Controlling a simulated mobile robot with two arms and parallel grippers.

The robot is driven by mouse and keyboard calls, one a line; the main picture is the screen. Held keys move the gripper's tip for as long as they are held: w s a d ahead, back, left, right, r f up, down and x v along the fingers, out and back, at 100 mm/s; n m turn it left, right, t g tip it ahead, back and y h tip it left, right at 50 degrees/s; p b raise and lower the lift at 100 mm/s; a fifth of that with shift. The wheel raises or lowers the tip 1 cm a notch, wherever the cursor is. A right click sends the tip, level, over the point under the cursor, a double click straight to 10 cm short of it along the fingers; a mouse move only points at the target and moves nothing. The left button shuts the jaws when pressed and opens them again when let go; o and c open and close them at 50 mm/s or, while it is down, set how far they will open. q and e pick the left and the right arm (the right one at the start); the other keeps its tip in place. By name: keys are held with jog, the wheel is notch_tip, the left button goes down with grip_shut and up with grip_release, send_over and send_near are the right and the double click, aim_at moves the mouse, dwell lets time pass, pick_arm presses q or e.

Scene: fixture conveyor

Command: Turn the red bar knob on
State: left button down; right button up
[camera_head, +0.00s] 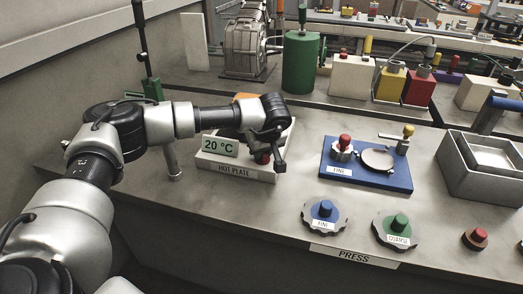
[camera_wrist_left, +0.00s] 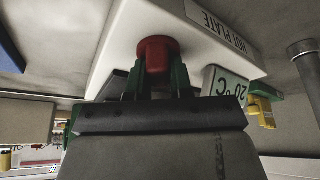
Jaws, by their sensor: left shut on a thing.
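The red bar knob (camera_head: 262,158) is on the front of the white hot plate (camera_head: 207,161). It also shows large in the left wrist view (camera_wrist_left: 157,50). My left gripper (camera_head: 277,160) reaches in from the left over the hot plate and is at the knob. In the left wrist view its two fingers (camera_wrist_left: 157,80) stand on either side of the knob, shut on it. The knob's far side and its exact angle are partly hidden by the fingers. The hot plate's display (camera_head: 220,147) reads 20 °C. My right gripper is not in view.
A blue plate (camera_head: 365,178) with a red-topped fixture stands to the right. Blue (camera_head: 325,209) and green (camera_head: 399,223) knobs sit near the front edge. A grey metal bin (camera_head: 480,178) is at far right. A metal post (camera_head: 173,162) stands left of the hot plate.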

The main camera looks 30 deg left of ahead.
pick_arm(q)
jog(key=m+h, duration=0.1)
jog(key=m, duration=0.2)
jog(key=m+t+h, duration=0.1)
jog(key=m, duration=0.2)
jog(key=shift+d+t, duration=0.1)
jog(key=shift+t, duration=0.2)
jog(key=shift+m, duration=0.4)
jog(key=c, duration=1)
grip_release()
jog(key=b+v, duration=0.1)
jog(key=v, duration=1)
jog(key=shift+w, duration=0.15)
jog(key=shift+f, duration=0.1)
